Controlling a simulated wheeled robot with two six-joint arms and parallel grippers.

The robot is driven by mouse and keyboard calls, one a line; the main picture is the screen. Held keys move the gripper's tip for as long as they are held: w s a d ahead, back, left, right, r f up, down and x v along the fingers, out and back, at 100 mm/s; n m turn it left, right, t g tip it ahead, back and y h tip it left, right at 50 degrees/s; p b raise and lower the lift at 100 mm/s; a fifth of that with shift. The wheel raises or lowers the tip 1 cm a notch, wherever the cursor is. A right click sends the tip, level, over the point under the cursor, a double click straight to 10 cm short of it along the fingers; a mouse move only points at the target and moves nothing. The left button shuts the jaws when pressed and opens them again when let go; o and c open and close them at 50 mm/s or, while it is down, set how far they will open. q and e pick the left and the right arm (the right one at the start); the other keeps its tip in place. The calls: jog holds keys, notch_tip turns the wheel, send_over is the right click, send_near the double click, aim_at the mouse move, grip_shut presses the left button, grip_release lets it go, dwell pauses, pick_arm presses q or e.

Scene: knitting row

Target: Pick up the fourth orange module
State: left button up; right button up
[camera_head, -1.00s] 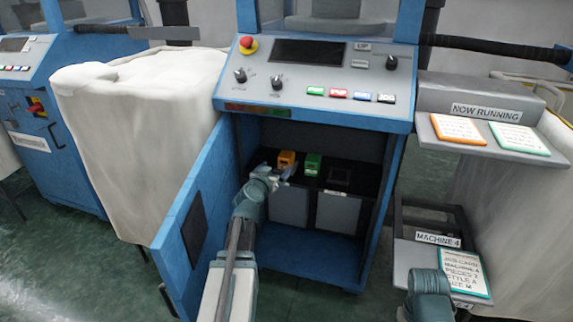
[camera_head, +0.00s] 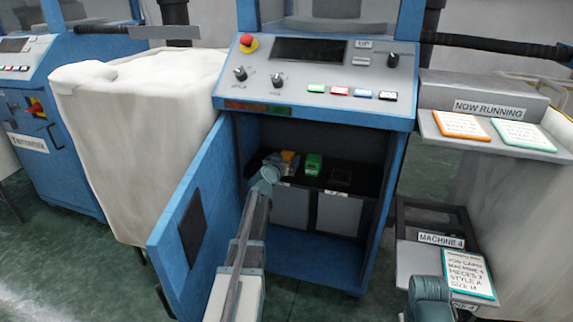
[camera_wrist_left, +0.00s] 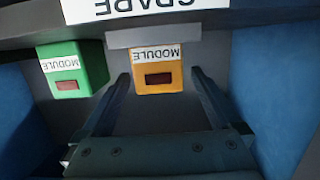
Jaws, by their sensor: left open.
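The orange module (camera_head: 290,156) sits on the shelf inside the open cabinet, partly hidden behind my left gripper. In the left wrist view the orange module (camera_wrist_left: 158,80) shows its label and a dark red patch between my fingers. My left gripper (camera_wrist_left: 159,76) is open, with one finger on each side of the module; I cannot tell if either touches it. In the head view my left gripper (camera_head: 278,163) reaches into the cabinet. My right arm shows at the lower right, but its gripper is out of view.
A green module (camera_head: 313,164) stands right of the orange one; in the left wrist view it (camera_wrist_left: 72,72) lies left, just outside a finger. A dark empty-looking slot (camera_head: 340,178) is farther right. The open blue door (camera_head: 185,215) stands left of my arm.

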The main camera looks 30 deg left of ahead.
aim_at(286, 154)
pick_arm(q)
jog(key=shift+x, duration=0.85)
grip_shut()
jog(key=shift+r, duration=0.1)
jog(key=shift+r+p, duration=0.55)
jog(key=shift+p, duration=0.05)
notch_tip(286, 154, up, 3)
jog(key=p, duration=0.3)
jog(key=s+d, duration=0.3)
jog(key=s, duration=0.4)
jog(key=s+d, duration=0.4)
jog(key=s, duration=0.3)
jog(key=shift+s+r+p, duration=0.3)
jog(key=shift+r+p, duration=0.05)
